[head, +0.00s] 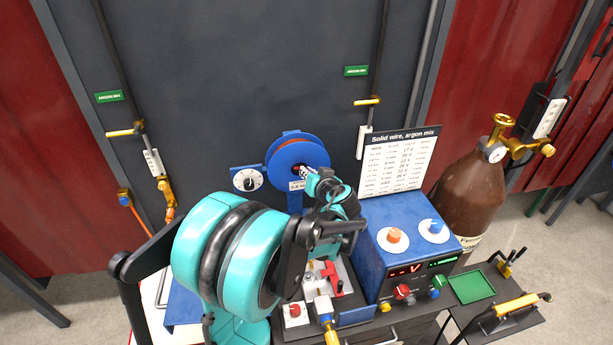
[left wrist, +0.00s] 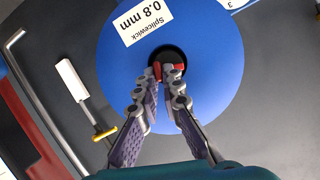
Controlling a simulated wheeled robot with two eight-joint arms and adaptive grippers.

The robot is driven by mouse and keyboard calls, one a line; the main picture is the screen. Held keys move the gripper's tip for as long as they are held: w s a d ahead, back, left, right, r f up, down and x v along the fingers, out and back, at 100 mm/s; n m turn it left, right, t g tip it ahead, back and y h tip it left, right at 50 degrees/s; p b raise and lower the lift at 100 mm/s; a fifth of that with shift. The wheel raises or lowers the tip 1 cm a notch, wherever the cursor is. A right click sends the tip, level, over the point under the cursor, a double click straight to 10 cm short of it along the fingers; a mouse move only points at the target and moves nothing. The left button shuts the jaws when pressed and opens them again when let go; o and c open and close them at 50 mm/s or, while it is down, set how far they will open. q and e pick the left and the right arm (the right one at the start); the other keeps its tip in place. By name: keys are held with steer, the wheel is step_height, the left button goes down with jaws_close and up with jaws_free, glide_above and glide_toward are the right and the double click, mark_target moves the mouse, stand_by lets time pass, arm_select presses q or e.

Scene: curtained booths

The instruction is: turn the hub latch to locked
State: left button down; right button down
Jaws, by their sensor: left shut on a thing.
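The blue wire spool (head: 292,150) is mounted upright on the dark back panel, with an orange-brown rim showing. In the left wrist view the spool's blue face (left wrist: 215,75) carries a white label reading Splicewick 0.8 mm. The red hub latch (left wrist: 157,70) sits at the spool's dark centre hole. My left gripper (left wrist: 167,76) is shut on the latch, with its fingertips at the hub. The latch's angle is hard to read. My right gripper is out of view.
A blue welding unit (head: 385,232) with knobs stands right of my arm, under a white chart (head: 398,158). A brown gas cylinder (head: 470,195) stands at right. A white dial (head: 249,180) is left of the spool. Clutter with a red clamp (head: 333,280) lies below.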

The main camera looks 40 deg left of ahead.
arm_select(q)
steer(key=shift+w+d+f+m+g+y+b, duration=0.15)
steer(key=shift+f+m+g+y+b, duration=0.15)
steer(key=shift+m+y+b, duration=1.1)
steer(key=shift+w+d+f+m+g+y+b, duration=0.15)
steer(key=shift+m+g+y+b, duration=0.3)
steer(key=shift+m+b, duration=1.7)
steer(key=shift+w+d+f+m+g+y+b, duration=0.1)
steer(key=shift+f+m+g+y+b, duration=0.25)
steer(key=shift+m+y+b, duration=1.05)
steer(key=shift+r+m+h, duration=0.1)
steer(key=shift+m+h, duration=0.35)
steer(key=shift+m, duration=0.2)
steer(key=c, duration=1.7)
jaws_free()
